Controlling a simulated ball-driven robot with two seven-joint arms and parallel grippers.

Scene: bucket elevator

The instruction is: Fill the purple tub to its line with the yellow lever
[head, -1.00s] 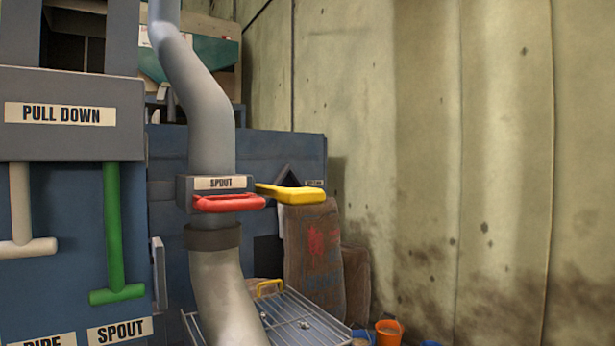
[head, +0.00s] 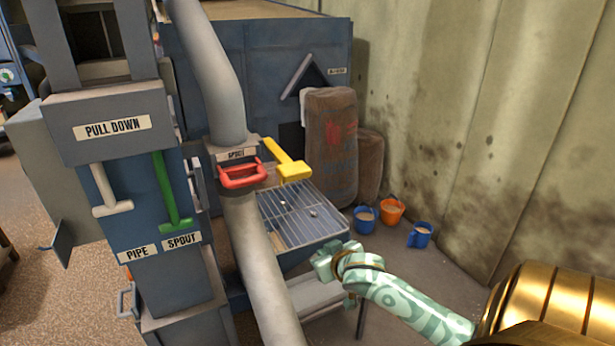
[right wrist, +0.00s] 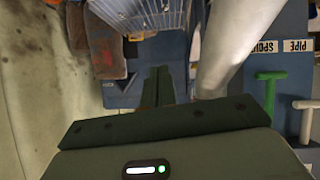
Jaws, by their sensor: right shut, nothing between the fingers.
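The yellow lever (head: 290,168) sticks out to the right of the pipe's spout collar in the head view, above the wire grate. A red handle (head: 243,176) is on the front of the same collar. My mint-green right gripper (head: 330,260) is below and right of the lever, near the grate's front corner, apart from the lever. In the right wrist view its dark green fingers (right wrist: 158,85) are together and empty. I see no purple tub in either view. My left gripper is out of view.
The grey pipe (head: 258,255) slants down in front of the wire grate (head: 310,235). At left, a panel carries a white handle (head: 112,205) and a green handle (head: 170,200).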

